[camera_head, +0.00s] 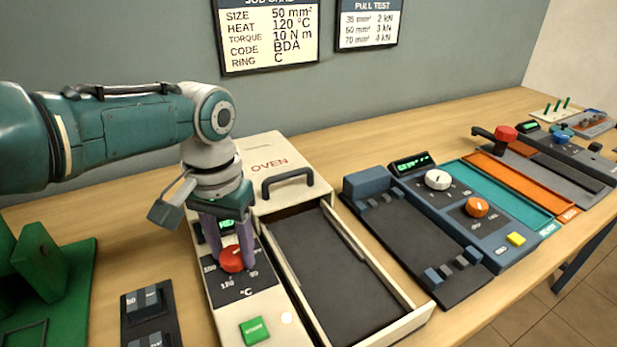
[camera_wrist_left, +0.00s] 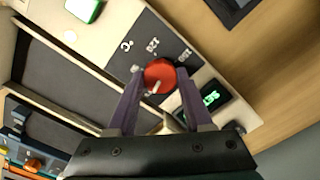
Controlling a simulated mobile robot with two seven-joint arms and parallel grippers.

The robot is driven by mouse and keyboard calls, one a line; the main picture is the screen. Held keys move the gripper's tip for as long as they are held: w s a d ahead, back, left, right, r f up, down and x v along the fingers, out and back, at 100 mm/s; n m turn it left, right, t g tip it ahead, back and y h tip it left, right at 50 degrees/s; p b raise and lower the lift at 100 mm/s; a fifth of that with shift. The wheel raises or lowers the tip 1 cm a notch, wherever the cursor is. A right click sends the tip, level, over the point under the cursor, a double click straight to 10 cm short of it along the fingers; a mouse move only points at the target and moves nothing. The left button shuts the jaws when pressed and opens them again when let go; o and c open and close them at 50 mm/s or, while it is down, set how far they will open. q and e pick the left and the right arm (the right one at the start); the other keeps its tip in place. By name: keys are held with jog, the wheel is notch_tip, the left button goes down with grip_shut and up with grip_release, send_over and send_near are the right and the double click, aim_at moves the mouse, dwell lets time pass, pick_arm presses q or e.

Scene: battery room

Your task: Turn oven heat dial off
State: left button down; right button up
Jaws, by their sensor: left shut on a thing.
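The oven (camera_head: 275,152) is a cream box with the label OVEN and a dark handle, and its drawer (camera_head: 330,262) is pulled out. The red heat dial (camera_head: 231,259) sits on a dark scale with temperature numbers on the oven's left panel. The dial also shows in the left wrist view (camera_wrist_left: 159,75), with a white pointer line. My left gripper (camera_head: 231,252) points down from above and is shut on the dial, one purple finger on each side. A green-lit display (camera_wrist_left: 212,96) is near the dial, partly hidden by the fingers in the head view. My right gripper is not in view.
A green button (camera_head: 254,331) is at the front of the oven panel. A dark block holder (camera_head: 150,313) and a green stand (camera_head: 50,270) are to the left. A blue machine (camera_head: 470,215) with white and orange dials stands right of the drawer.

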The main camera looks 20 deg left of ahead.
aim_at(233, 254)
pick_arm(q)
jog(key=shift+c, duration=1.5)
grip_release()
jog(key=shift+r, duration=0.1)
jog(key=shift+r+p, duration=0.3)
jog(key=shift+r, duration=0.05)
notch_tip(233, 254, up, 9)
jog(key=p, duration=0.3)
